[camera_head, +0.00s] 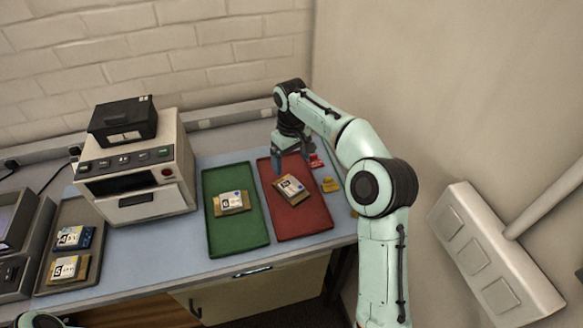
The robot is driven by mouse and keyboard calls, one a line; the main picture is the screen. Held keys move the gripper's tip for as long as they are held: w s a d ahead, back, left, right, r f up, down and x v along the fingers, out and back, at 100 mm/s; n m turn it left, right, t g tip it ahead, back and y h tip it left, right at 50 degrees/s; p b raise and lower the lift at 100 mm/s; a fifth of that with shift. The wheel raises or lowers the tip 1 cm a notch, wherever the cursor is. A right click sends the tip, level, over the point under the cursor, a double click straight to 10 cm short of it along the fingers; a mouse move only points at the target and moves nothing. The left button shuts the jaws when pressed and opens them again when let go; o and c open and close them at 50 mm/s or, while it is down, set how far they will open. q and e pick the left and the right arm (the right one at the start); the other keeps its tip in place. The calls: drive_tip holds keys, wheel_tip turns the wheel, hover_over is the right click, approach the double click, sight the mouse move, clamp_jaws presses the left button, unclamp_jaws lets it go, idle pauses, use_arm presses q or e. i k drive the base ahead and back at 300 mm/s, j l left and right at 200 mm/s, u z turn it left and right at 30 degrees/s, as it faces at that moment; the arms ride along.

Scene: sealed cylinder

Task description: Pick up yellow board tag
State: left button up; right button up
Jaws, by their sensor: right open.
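A small yellow tag (330,185) lies at the right edge of the red tray, beside a red tag (316,160) that lies farther back. My right gripper (290,164) is open, pointing down over the back part of the red tray (310,225). It is to the left of and behind the yellow tag, apart from it in the picture. Nothing shows between its fingers. My left gripper is not in view; only a small part of my arm shows at the bottom left corner.
A board (292,189) lies on the red tray and another board (232,202) on the green tray (240,242). A grey tray (55,282) at left holds two boards. A boxy machine (138,175) carries a black box (122,121). The wall is close on the right.

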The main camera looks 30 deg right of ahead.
sight(329, 185)
drive_tip(key=k, duration=1)
